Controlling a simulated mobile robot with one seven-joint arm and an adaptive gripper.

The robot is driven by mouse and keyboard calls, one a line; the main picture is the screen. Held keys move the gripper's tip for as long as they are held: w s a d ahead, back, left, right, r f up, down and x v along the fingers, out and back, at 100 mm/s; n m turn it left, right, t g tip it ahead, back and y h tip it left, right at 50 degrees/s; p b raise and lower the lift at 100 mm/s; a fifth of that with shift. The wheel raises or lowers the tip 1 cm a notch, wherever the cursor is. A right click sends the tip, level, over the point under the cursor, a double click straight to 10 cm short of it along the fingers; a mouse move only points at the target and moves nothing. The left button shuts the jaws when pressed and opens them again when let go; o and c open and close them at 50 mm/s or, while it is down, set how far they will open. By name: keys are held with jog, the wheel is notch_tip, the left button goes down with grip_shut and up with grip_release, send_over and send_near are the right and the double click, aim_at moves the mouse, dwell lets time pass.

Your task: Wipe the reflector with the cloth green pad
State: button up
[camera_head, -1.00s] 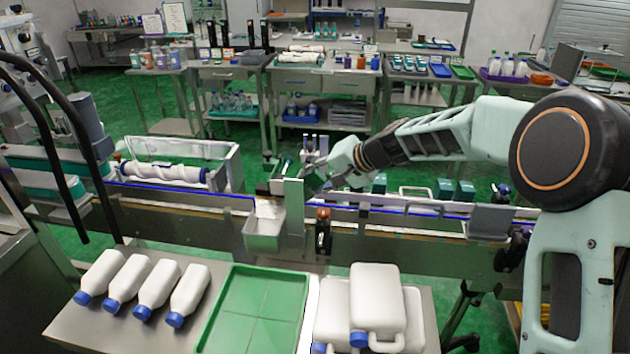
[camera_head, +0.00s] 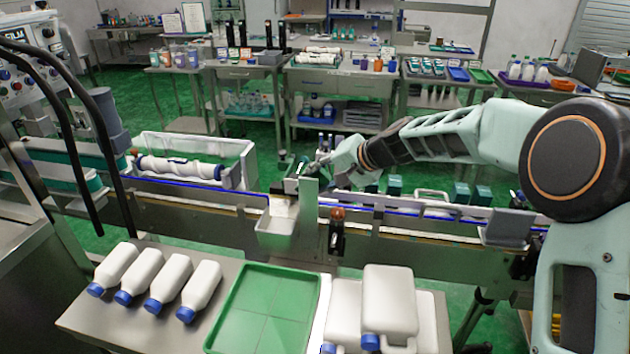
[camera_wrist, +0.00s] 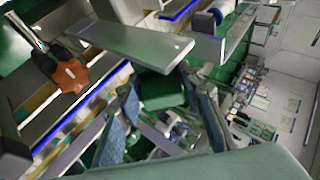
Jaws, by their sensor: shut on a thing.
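My gripper (camera_head: 328,172) reaches over the conveyor beside an upright grey-green plate (camera_head: 308,210). In the wrist view my gripper (camera_wrist: 162,88) has its two fingers on either side of a dark green pad (camera_wrist: 163,92), and it is shut on this pad. The pad is hard to make out in the head view, where the gripper and the plate crowd together. I cannot pick out the reflector with certainty; it may be hidden by the bracket or the gripper.
A metal bracket plate (camera_wrist: 135,45) and an orange star knob (camera_wrist: 70,75) are close to the fingers. The conveyor carries a blue-edged rail (camera_head: 200,191). In front, a table holds white bottles (camera_head: 160,280), a green tray (camera_head: 265,310) and white jugs (camera_head: 388,300).

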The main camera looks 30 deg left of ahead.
jog(key=shift+w+d+f+b, duration=0.15)
jog(key=shift+d+b, duration=0.1)
jog(key=shift+d, duration=0.3)
jog(key=shift+w+d+b, duration=0.15)
jog(key=shift+d+b, duration=0.05)
jog(key=shift+d, duration=0.45)
jog(key=shift+r, duration=0.45)
jog(key=shift+s+a+r+p, duration=0.1)
jog(key=shift+s+a+p, duration=0.1)
jog(key=shift+a, duration=0.45)
jog(key=shift+s+a+p, duration=0.1)
jog(key=shift+a+p, duration=0.1)
jog(key=shift+a, duration=0.45)
jog(key=shift+s+a, duration=0.15)
jog(key=shift+a, duration=0.5)
jog(key=shift+d, duration=0.1)
jog(key=shift+w+d+b, duration=0.25)
jog(key=shift+d+b, duration=0.35)
jog(key=shift+d, duration=0.35)
jog(key=shift+w+d+b, duration=0.25)
jog(key=shift+d+b, duration=0.3)
jog(key=shift+d, duration=0.4)
